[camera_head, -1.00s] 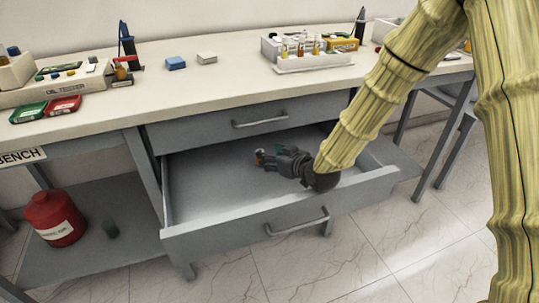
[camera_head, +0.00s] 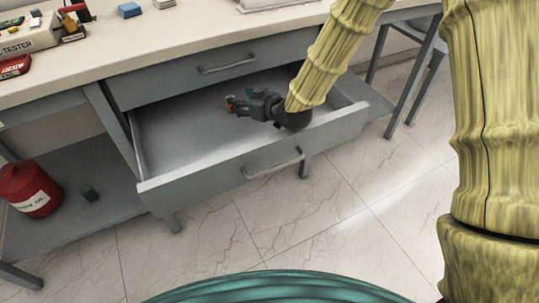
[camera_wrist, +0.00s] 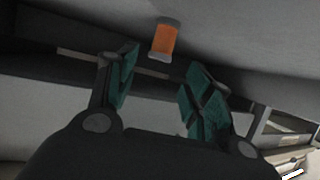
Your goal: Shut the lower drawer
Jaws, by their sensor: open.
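The lower drawer (camera_head: 240,165) is pulled far out of the grey workbench, with a bar handle (camera_head: 273,163) on its front. Its light floor shows at the left. My gripper (camera_head: 232,104) is over the drawer's inside, behind the front panel, with my forearm crossing above the right part of the drawer. In the wrist view my gripper's two green-padded fingers (camera_wrist: 160,90) stand apart. An orange cylinder with pale ends (camera_wrist: 164,39) shows just beyond the fingertips, apart from them. I cannot tell whether my gripper touches the drawer.
The upper drawer (camera_head: 215,72) is shut above the lower one. The tiled floor (camera_head: 330,225) before the drawer is clear. A stool (camera_head: 408,70) stands at the right.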

